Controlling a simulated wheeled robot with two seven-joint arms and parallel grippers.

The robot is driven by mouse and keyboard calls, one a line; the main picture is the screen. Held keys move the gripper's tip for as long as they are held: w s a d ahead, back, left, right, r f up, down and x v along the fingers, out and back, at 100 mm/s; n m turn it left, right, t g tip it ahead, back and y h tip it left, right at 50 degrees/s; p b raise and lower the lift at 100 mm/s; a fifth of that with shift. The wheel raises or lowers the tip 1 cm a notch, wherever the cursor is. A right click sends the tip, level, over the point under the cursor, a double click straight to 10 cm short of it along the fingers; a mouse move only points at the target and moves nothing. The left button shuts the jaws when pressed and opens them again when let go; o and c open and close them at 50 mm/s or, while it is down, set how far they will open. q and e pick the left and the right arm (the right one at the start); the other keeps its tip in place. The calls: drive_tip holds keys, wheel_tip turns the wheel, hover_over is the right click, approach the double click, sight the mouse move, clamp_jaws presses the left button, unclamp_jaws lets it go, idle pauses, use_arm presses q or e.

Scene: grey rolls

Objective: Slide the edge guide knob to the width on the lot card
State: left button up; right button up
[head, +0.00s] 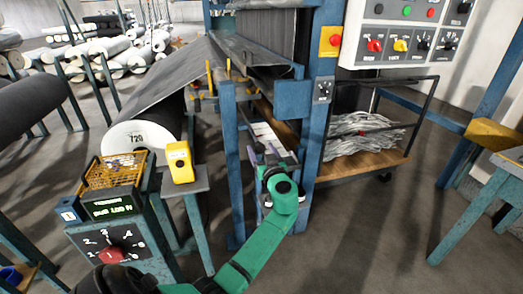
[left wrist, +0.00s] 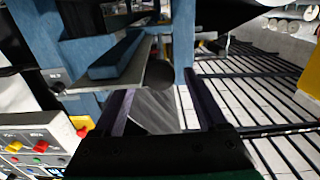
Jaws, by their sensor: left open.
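My left gripper (head: 268,151) reaches into the blue machine frame (head: 232,165), low at its front. In the left wrist view its two dark fingers (left wrist: 160,82) stand wide apart with nothing gripped. A dark grey rounded piece (left wrist: 158,78) shows beyond and between the fingertips, at the end of a grey plate with a blue bar (left wrist: 118,58); I cannot tell whether it is the edge guide knob. A pale card or sheet (head: 267,133) lies just behind the gripper in the head view. Its writing is unreadable. My right gripper is not in view.
A large roll marked 720 (head: 138,137) stands left of the frame. A yellow device (head: 180,162) and a control box with a display (head: 112,205) stand in front of it. A trolley with pale scraps (head: 360,150) is on the right. Open floor lies at lower right.

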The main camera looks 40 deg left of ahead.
use_arm(q)
clamp_jaws()
drive_tip(key=shift+f, duration=0.1)
idle(1.2)
